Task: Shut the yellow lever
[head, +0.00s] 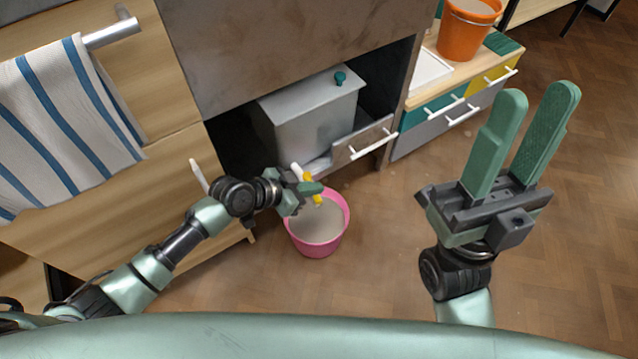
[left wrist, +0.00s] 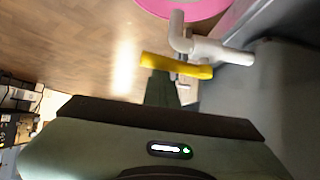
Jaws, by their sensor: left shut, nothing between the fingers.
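The yellow lever (head: 317,199) is on a white tap (head: 296,170) at the front of a grey metal tank, above a pink bucket. In the left wrist view the lever (left wrist: 177,66) lies crosswise just beyond my fingertips, beside the white pipe and its bent spout (left wrist: 180,35). My left gripper (head: 316,187) is shut and empty, its fingers at the lever and covering its middle in the head view. Whether they touch it I cannot tell. My right gripper (head: 538,92) is open and empty, raised at the right.
The pink bucket (head: 318,247) with greyish contents stands on the floor under the tap. The grey tank (head: 305,120) sits in an opening below a counter. An orange bucket (head: 466,32) stands on a low drawer unit at the right. A striped towel (head: 62,120) hangs left. Floor is clear at right.

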